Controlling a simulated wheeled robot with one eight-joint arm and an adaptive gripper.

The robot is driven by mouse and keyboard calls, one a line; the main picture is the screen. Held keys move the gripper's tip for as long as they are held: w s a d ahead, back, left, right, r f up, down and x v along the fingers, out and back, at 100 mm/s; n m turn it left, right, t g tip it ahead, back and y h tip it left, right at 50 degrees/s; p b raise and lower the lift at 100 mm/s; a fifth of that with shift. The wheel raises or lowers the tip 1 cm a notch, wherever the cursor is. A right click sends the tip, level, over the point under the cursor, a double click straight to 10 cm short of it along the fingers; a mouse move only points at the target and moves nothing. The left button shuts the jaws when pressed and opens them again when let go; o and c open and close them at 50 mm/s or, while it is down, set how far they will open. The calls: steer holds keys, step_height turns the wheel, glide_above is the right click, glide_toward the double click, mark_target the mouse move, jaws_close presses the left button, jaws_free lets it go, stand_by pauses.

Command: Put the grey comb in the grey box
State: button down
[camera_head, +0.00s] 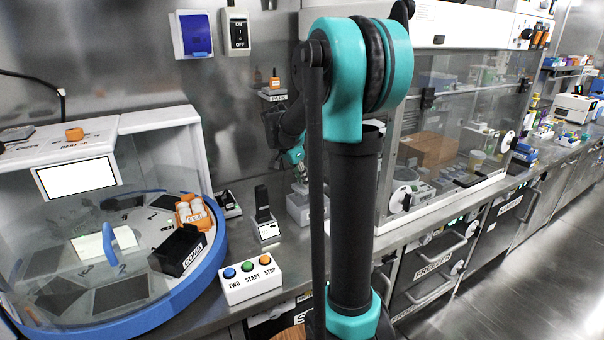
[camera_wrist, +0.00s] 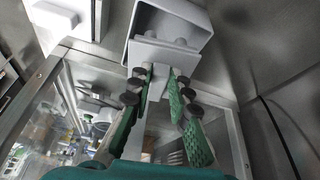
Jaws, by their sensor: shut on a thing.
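My gripper (camera_wrist: 160,76) has its two green-padded fingers closed on a light grey piece, which I take to be the grey comb (camera_wrist: 158,55). Its flat plate shows past the fingertips, and a narrow part runs between the fingers. The open grey box (camera_wrist: 203,42) appears just beyond the plate; I cannot tell whether they touch. In the head view, my gripper (camera_head: 299,180) is low over the bench, just above the grey box (camera_head: 299,212). My arm partly hides that area, and the comb is not distinct there.
A turntable machine (camera_head: 205,265) with a black box labelled COMB (camera_head: 180,250) and an orange rack (camera_head: 193,213) stands at left. A button panel (camera_head: 250,279) and a small black-and-white device (camera_head: 265,215) are on the bench. A glass-fronted cabinet (camera_head: 450,130) is at right.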

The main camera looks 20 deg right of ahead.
mark_target(301, 188)
steer(key=shift+f, duration=2.6)
steer(key=c, duration=1.3)
jaws_free()
steer(key=shift+c, duration=0.2)
steer(key=v, duration=1.2)
steer(key=shift+s, duration=0.15)
